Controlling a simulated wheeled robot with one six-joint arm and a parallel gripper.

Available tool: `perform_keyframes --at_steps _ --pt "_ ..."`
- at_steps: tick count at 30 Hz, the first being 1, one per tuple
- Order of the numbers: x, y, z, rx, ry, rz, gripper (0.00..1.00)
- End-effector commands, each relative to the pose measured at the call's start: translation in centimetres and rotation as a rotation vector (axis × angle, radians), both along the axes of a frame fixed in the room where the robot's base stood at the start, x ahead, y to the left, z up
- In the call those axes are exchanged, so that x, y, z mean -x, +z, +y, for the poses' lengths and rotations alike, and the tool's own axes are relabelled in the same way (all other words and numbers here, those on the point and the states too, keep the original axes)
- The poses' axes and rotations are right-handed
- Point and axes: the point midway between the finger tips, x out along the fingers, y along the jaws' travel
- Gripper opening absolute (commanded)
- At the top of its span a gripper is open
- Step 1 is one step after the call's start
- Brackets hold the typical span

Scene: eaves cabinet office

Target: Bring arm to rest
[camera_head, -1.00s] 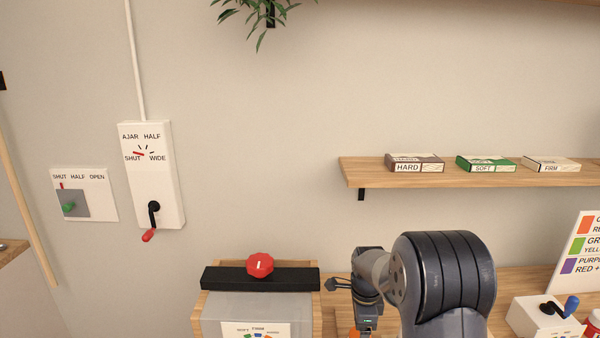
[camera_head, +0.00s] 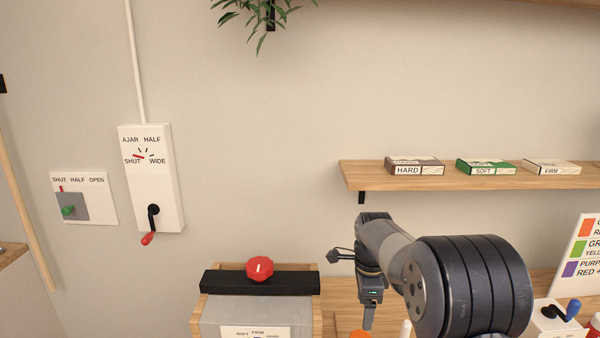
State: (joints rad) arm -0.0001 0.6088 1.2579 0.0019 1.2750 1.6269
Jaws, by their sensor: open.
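My arm comes in at the lower right, its large dark joint in front of the desk. My gripper (camera_head: 368,316) hangs downward at the bottom of the view, left of that joint. A grey finger shows below the wrist; the rest of the jaws is hard to make out. I see nothing held in it. It is right of the box with the red knob (camera_head: 260,268) and over the wooden desk (camera_head: 342,300).
A wall shelf (camera_head: 450,177) with three small boxes is above the arm. A white lever box (camera_head: 545,318) with a blue knob and a colour chart (camera_head: 588,255) stand to the right. A crank panel (camera_head: 150,185) and a slider panel (camera_head: 95,195) are on the left wall.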

Motion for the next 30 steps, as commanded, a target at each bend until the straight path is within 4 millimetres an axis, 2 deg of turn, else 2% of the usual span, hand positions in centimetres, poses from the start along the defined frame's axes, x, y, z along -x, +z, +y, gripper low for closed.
perform_keyframes --at_steps 5,19,30 --pt "0.1 -2.0 0.0 0.0 0.0 0.006 0.75" --pt "0.1 -11.0 0.0 0.0 0.005 0.004 0.75" --pt "0.0 -10.6 0.0 0.001 0.219 0.0 0.75"
